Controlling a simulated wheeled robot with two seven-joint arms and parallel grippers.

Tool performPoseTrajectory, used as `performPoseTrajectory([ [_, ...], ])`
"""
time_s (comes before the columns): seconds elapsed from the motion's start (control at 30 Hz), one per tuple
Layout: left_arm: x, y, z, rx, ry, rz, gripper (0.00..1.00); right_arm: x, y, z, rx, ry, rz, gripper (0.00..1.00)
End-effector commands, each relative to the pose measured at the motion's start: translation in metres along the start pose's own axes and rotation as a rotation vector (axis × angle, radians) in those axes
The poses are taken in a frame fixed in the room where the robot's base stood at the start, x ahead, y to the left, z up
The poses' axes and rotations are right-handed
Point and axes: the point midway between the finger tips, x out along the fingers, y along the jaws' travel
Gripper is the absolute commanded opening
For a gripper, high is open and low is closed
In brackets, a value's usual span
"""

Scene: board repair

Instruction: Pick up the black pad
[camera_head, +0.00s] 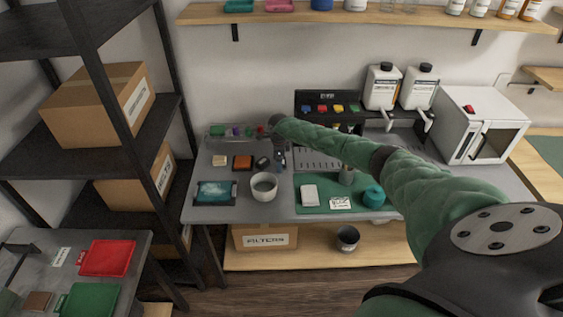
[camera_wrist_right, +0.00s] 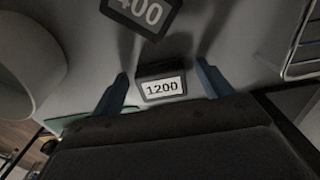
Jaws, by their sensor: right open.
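A small black pad (camera_wrist_right: 161,86) with a white "1200" label lies on the grey worktop in the right wrist view. It sits between the two spread fingers of my right gripper (camera_wrist_right: 163,84), with a gap on each side. In the head view my right gripper (camera_head: 281,163) points down over the worktop, beside a dark grey pad (camera_head: 263,162), and hides most of the black pad. That grey pad, marked "400", also shows at the top of the right wrist view (camera_wrist_right: 142,14). My left gripper is out of view.
An orange pad (camera_head: 243,162) and a tan pad (camera_head: 219,160) lie to the left. A white bowl (camera_head: 264,187) stands just in front of my right gripper. A slotted metal tray (camera_head: 317,159) is to its right, and a green mat (camera_head: 312,207) lies at the front right.

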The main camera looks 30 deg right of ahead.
Motion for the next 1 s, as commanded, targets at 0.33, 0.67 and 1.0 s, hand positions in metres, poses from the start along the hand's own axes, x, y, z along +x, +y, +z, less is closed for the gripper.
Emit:
performPoseTrajectory([
  [0.33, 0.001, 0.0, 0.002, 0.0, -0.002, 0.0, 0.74, 0.002, 0.0, 0.0, 0.0, 0.0, -0.001, 0.64],
  [0.67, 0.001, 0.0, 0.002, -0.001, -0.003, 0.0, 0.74, 0.002, 0.0, 0.0, 0.0, 0.0, -0.001, 0.27],
  [1.0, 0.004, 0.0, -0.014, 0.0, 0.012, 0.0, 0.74, -0.02, -0.001, -0.001, -0.001, -0.003, -0.003, 0.27],
])
